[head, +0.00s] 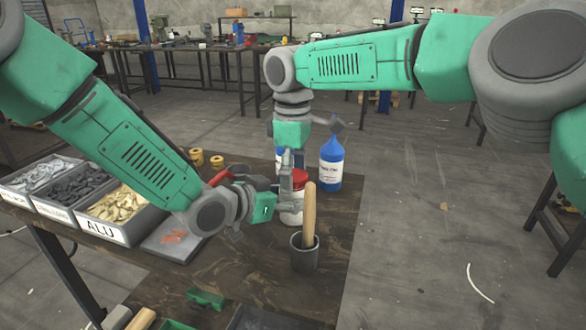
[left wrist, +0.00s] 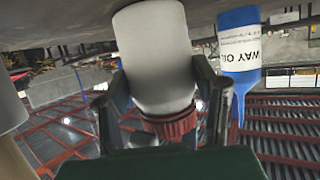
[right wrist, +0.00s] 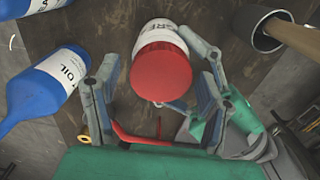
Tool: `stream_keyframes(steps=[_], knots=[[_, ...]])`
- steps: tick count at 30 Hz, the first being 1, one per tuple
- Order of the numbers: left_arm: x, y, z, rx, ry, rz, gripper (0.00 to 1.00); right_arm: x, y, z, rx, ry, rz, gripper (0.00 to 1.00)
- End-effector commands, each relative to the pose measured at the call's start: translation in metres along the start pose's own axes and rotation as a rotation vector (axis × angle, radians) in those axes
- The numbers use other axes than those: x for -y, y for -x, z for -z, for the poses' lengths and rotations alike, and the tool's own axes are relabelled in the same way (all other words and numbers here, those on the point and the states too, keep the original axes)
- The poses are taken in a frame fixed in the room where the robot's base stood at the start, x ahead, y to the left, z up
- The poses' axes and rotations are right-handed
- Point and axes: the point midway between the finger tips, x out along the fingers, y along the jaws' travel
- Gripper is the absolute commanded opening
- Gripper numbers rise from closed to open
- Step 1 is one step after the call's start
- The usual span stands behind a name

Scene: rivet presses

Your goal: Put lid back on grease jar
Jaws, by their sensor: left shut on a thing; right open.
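The white grease jar (head: 291,216) stands on the dark table in the head view, with the red lid (head: 299,176) at its top. The left wrist view shows the jar (left wrist: 158,60) upside down, with the ribbed lid (left wrist: 172,128) against its mouth; how tightly it sits I cannot tell. My left gripper (left wrist: 160,95) is shut on the jar's body from the side. In the right wrist view my right gripper (right wrist: 150,52) is open above, its fingers apart on either side of the lid (right wrist: 161,72). In the head view the right fingers are partly hidden.
Blue oil bottles (head: 331,163) stand behind the jar. A dark cup (head: 304,252) with a wooden handle (head: 309,215) is close in front. Bins of parts (head: 104,232) line the table's left. A red-handled item (right wrist: 145,137) lies near the jar.

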Motion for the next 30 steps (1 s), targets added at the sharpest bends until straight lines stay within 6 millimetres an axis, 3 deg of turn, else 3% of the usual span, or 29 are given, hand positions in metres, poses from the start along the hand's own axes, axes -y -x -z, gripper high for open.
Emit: stream_keyframes(steps=[3,7,8,14,20,24,25,26,30], knots=[[-0.0002,0.0,-0.0002,0.001,0.0,0.0,0.0,-0.0001,0.0001,-0.0001,0.0,0.0,0.0,0.65],[-0.0003,0.0,-0.0002,0.001,0.0,0.0,0.0,-0.0001,0.0002,-0.0002,0.0,0.0,0.0,0.19],[-0.0003,0.0,-0.0002,0.001,0.0,-0.001,0.0,-0.0002,0.0002,-0.0002,0.0,0.0,0.0,0.12],[-0.0004,0.0,-0.0003,0.001,0.0,-0.001,0.0,-0.0005,0.0004,-0.0004,0.002,-0.019,-0.002,0.12],[-0.0005,0.0,-0.0003,0.001,0.0,-0.001,0.0,-0.0008,0.0006,-0.0004,0.003,-0.299,-0.006,0.12],[-0.0006,0.0,-0.0003,0.001,0.0,-0.001,0.0,-0.0006,0.0001,-0.0002,0.0,-0.284,-0.001,0.12],[-0.0006,0.0,-0.0003,0.001,0.0,-0.001,0.0,-0.0006,0.0001,-0.0002,0.0,-0.284,-0.001,0.54],[-0.0006,0.0,-0.0003,0.001,0.0,-0.001,0.0,-0.0006,0.0001,-0.0002,0.0,-0.283,-0.001,0.64],[-0.0006,-0.0001,-0.0003,0.001,0.0,-0.001,0.0,-0.0003,0.0,-0.0001,0.001,-0.282,-0.001,0.68]])
